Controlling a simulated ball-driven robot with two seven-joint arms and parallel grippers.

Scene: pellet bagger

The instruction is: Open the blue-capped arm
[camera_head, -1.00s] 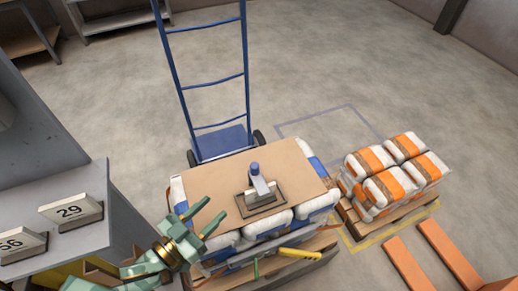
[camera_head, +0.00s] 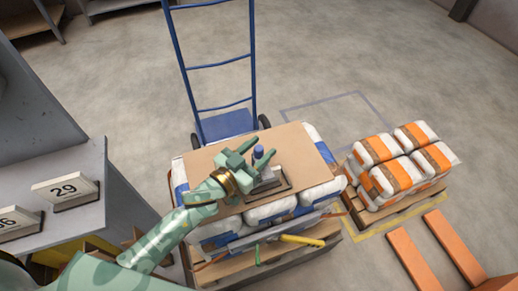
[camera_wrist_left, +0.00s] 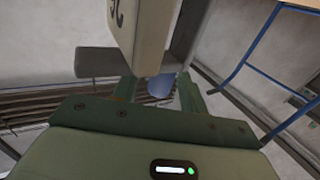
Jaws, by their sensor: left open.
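The blue-capped arm (camera_head: 258,153) stands on a grey base plate (camera_head: 282,186) on the brown cardboard sheet (camera_head: 297,145) over the bag stack. In the head view its blue cap shows right by the fingers of my green left gripper (camera_head: 250,154). In the left wrist view the blue cap (camera_wrist_left: 161,86) lies between the two open fingers, below a pale block (camera_wrist_left: 145,35). My left gripper is open; I cannot tell whether a finger touches the cap. My right gripper is out of view.
A blue hand truck (camera_head: 228,124) stands behind the stack. Orange-banded bags (camera_head: 400,172) lie on a pallet at right, near orange forks (camera_head: 410,260). A grey bench with a "29" sign (camera_head: 66,190) stands at left. A yellow-handled bar (camera_head: 302,240) crosses the stack's front.

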